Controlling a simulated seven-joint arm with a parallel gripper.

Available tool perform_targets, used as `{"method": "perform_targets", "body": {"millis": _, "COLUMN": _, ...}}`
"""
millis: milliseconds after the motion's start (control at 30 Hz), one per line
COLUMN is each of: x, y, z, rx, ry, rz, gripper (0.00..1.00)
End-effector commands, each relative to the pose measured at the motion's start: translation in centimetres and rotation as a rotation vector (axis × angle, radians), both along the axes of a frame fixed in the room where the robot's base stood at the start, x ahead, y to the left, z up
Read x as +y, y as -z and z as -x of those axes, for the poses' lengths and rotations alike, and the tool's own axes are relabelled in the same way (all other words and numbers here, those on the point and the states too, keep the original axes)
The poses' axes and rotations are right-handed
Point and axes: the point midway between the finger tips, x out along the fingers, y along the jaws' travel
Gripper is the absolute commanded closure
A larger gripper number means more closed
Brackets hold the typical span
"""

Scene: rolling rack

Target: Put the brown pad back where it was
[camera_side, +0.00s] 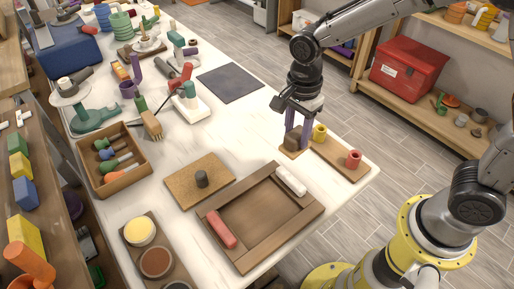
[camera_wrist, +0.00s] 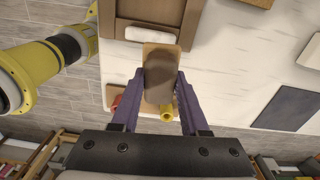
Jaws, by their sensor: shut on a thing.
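The brown pad (camera_side: 291,142) is between the purple fingertips of my gripper (camera_side: 297,132) in the side view, at the table's right part. In the wrist view the pad (camera_wrist: 160,72) is a dark brown rounded block, and my gripper (camera_wrist: 161,84) is shut on its two sides. A light wooden piece (camera_side: 292,154) lies just under the pad; it also shows past the pad in the wrist view (camera_wrist: 161,48). I cannot tell whether the pad touches it.
A yellow cup (camera_side: 319,132) and a red cup (camera_side: 353,159) stand on a wooden board (camera_side: 337,158) right of my gripper. A wooden tray (camera_side: 222,203) with a red block (camera_side: 220,230) and a white block (camera_side: 291,181) lies nearer. A dark mat (camera_side: 230,83) lies farther back.

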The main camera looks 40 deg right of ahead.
Motion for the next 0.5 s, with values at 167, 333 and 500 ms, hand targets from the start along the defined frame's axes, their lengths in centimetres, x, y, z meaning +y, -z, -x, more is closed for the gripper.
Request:
{"method": "perform_targets", "body": {"millis": 167, "x": -2.5, "y": -0.7, "z": -0.7, "rx": 0.0, "ry": 0.074, "rz": 0.0, "gripper": 1.0}}
{"method": "perform_targets", "body": {"millis": 333, "x": -2.5, "y": 0.2, "z": -2.5, "rx": 0.004, "ry": 0.087, "rz": 0.001, "gripper": 1.0}}
{"method": "perform_targets", "body": {"millis": 500, "x": -1.7, "y": 1.7, "z": -6.0, "rx": 0.002, "ry": 0.086, "rz": 0.0, "gripper": 1.0}}
